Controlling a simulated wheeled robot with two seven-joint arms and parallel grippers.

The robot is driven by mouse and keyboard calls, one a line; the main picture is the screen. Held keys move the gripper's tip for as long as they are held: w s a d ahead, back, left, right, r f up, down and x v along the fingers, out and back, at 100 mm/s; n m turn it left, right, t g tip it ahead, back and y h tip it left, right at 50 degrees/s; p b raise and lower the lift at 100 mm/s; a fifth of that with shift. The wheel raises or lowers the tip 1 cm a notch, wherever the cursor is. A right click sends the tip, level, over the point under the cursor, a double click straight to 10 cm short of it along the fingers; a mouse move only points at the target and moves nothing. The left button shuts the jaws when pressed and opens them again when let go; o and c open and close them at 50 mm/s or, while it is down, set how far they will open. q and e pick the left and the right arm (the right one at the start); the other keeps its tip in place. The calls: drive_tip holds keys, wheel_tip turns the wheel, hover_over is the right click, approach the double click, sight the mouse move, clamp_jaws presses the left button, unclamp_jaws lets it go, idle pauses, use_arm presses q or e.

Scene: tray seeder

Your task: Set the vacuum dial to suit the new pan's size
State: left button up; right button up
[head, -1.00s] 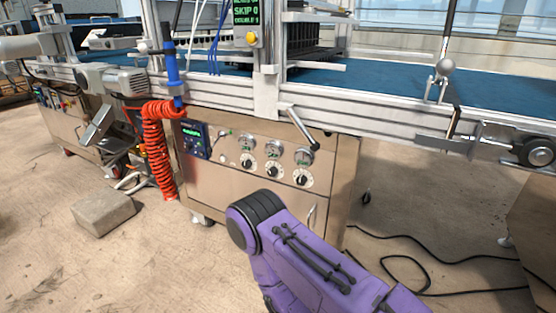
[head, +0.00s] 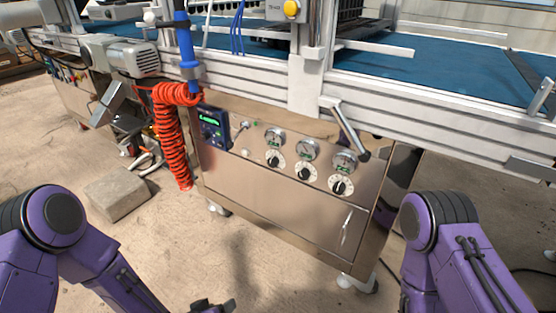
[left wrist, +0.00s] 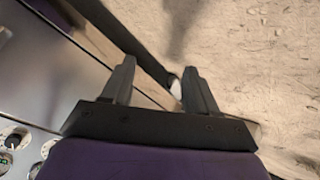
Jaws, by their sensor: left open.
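The steel control cabinet carries three black-knobbed dials on white scales: a left dial (head: 275,161), a middle dial (head: 305,174) and a right dial (head: 341,186). A round gauge sits above each; their labels are too small to read, so I cannot tell which is the vacuum dial. Part of the dial row shows at the lower left of the left wrist view. My left gripper (head: 214,306) is at the bottom edge, low in front of the cabinet and apart from the dials. Its fingers (left wrist: 160,82) are open and empty. My right gripper is out of view. No pan is identifiable.
A blue control box (head: 213,126) with a green display and a small lever sit left of the gauges. A metal clamp handle (head: 346,128) hangs above the right gauge. An orange coiled hose (head: 171,140) hangs at left. A concrete block (head: 118,193) lies on the floor.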

use_arm(q)
drive_tip(key=w+d+r+m+t+h, duration=0.2)
drive_tip(key=w+d+r+m, duration=0.15)
drive_tip(key=w+r, duration=0.4)
drive_tip(key=w+d+r+m+t+h, duration=0.2)
drive_tip(key=w+d+r, duration=0.2)
drive_tip(key=w+r, duration=0.35)
drive_tip(key=m+t+h, duration=0.3)
drive_tip(key=m, duration=0.1)
approach(270, 163)
drive_tip(key=shift+n, duration=0.25)
drive_tip(key=b+x, duration=0.2)
drive_tip(key=x, duration=0.5)
drive_tip(key=shift+w+d, duration=0.2)
drive_tip(key=shift+d, duration=0.1)
drive_tip(key=shift+w+d+r+b, duration=0.1)
drive_tip(key=shift+w+d+b, duration=0.2)
drive_tip(key=shift+w, duration=0.1)
drive_tip(key=shift+a, duration=0.1)
drive_tip(key=c, duration=1)
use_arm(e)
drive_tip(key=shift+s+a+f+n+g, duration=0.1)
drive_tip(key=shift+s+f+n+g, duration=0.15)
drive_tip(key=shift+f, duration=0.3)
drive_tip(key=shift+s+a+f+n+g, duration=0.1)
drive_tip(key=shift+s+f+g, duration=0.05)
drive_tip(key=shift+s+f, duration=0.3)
